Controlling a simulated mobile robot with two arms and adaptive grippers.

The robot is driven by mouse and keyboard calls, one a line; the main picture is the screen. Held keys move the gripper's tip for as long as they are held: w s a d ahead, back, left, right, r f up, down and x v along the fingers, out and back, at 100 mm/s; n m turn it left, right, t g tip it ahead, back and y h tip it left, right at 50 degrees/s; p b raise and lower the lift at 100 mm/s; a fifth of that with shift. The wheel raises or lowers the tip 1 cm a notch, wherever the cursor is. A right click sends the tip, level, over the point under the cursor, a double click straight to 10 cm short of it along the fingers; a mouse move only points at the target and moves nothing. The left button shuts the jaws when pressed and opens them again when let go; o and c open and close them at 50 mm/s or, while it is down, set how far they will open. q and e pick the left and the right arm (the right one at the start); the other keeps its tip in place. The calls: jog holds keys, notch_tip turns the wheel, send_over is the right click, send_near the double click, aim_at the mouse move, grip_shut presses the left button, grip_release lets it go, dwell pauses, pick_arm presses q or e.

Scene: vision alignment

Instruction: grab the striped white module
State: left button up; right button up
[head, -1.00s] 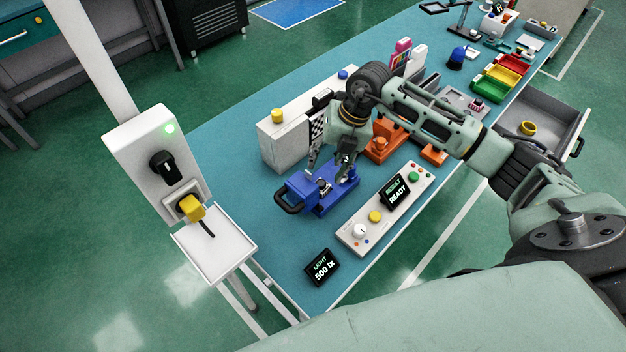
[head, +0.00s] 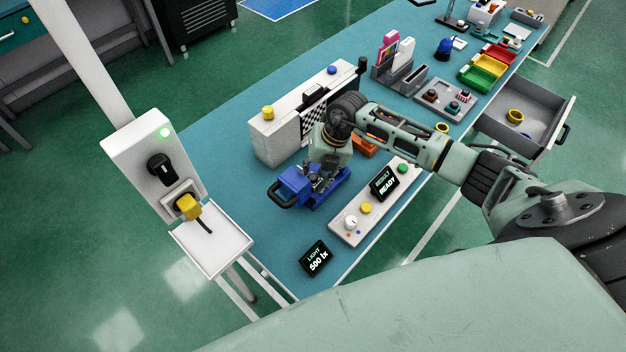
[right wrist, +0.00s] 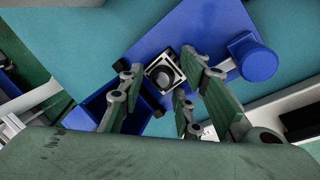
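A small square module (right wrist: 163,74) with a white-silver rim and dark centre sits in the blue fixture (right wrist: 205,35) in the right wrist view. I cannot make out stripes on it. In the head view the blue fixture (head: 294,187) stands on the teal table, and my gripper largely hides the module. My right gripper (right wrist: 166,68) points down over the fixture, its fingers apart on either side of the module. I see no clear contact between fingers and module. In the head view the right gripper (head: 322,178) is low at the fixture. My left gripper is not in view.
A white box (head: 275,138) with a checkered panel stands behind the fixture. A module tray (head: 428,99), a card rack (head: 386,76) and an open drawer (head: 530,115) are to the right.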

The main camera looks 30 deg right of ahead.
grip_shut()
jog(key=shift+r, duration=0.1)
